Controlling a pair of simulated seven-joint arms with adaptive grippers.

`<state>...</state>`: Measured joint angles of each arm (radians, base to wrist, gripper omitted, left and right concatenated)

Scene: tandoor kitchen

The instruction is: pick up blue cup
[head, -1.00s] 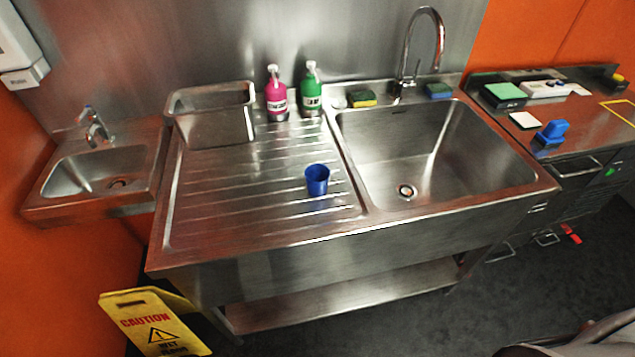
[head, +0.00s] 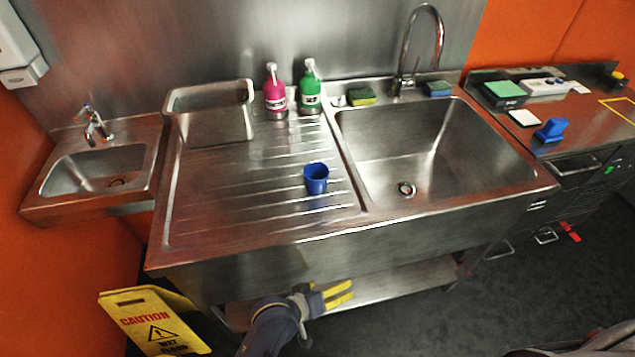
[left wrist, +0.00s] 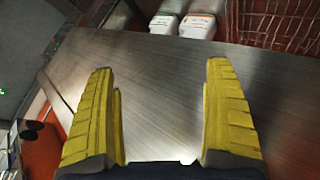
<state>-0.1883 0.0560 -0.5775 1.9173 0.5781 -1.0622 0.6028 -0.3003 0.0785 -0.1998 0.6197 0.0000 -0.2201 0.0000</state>
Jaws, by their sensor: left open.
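The blue cup (head: 316,179) stands upright on the ribbed steel drainboard (head: 215,215), just left of the large sink basin. My left gripper (head: 345,293) has yellow fingers and is low in front of the sink unit, below the drainboard's front edge and well under the cup. In the left wrist view my left gripper (left wrist: 165,110) is open and empty, its fingers spread wide over a bare steel surface. The cup does not show in the left wrist view. My right gripper is not in view.
Pink (head: 275,92) and green (head: 310,88) bottles and a steel container (head: 210,115) stand behind the cup. The front rim of the sink unit (head: 330,235) lies between gripper and cup. A yellow caution sign (head: 152,322) stands at lower left. The drainboard around the cup is clear.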

